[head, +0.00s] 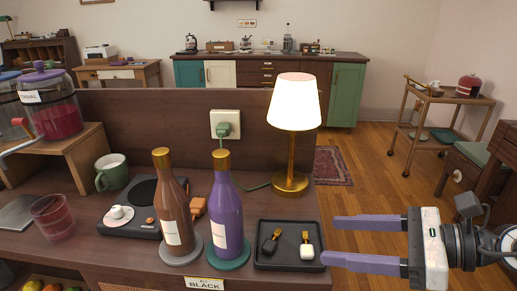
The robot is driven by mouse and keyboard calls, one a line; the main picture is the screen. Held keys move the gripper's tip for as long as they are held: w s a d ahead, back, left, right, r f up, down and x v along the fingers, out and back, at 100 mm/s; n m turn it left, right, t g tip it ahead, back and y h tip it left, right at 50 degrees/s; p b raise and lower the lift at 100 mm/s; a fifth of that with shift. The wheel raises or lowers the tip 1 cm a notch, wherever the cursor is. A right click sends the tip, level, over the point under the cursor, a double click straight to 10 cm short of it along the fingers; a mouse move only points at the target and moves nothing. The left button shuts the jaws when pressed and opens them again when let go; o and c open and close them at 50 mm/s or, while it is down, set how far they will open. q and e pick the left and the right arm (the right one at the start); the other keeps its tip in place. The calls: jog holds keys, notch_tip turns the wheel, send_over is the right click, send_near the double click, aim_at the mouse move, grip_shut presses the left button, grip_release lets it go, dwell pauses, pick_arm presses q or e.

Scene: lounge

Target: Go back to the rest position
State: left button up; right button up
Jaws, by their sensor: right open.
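My right gripper (367,242) is at the lower right of the head view. Its two purple fingers point left and are spread apart with nothing between them. The fingertips are close to the right side of a black tray (262,264); I cannot tell if they touch it. The tray holds two small items, one dark (271,241) and one white (306,247), each with a gold part. My left gripper does not show in the head view.
A brown bottle (172,215) and a purple bottle (227,215) stand on coasters left of the tray. A lit lamp (293,130) stands behind it. A green mug (112,172), a red glass (54,218) and a jar (52,105) are further left. Open floor (385,185) lies right of the counter.

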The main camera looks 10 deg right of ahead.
notch_tip(320, 180, up, 5)
jog(key=w+m+t+y, duration=0.2)
jog(key=m+t, duration=0.3)
jog(key=m, duration=0.1)
jog(key=w+d+m+t+h, duration=0.3)
jog(key=d+m+t+h, duration=0.6)
jog(key=m, duration=1)
jog(key=s+d+f+m+g+h, duration=0.2)
jog(key=f+m+g+h, duration=0.25)
jog(key=f+m, duration=0.3)
jog(key=s+d+f+m+g+h, duration=0.2)
jog(key=f+m+g+h, duration=0.3)
jog(key=f, duration=0.3)
jog(key=s+a+f+m+g+y, duration=0.65)
jog(key=s+a+f+g, duration=0.35)
jog(key=s+a+f, duration=0.6)
pick_arm(q)
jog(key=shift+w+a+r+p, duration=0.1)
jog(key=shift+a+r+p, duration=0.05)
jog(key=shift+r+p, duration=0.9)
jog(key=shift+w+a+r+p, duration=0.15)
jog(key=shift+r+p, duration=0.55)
jog(key=shift+p, duration=0.6)
pick_arm(e)
jog(key=w+a+f+t+y, duration=0.1)
jog(key=w+a+f+t, duration=0.2)
jog(key=a+f+t, duration=0.1)
jog(key=shift+w+f+t+y, duration=0.3)
jog(key=shift+w+t, duration=0.1)
jog(key=shift+t, duration=0.35)
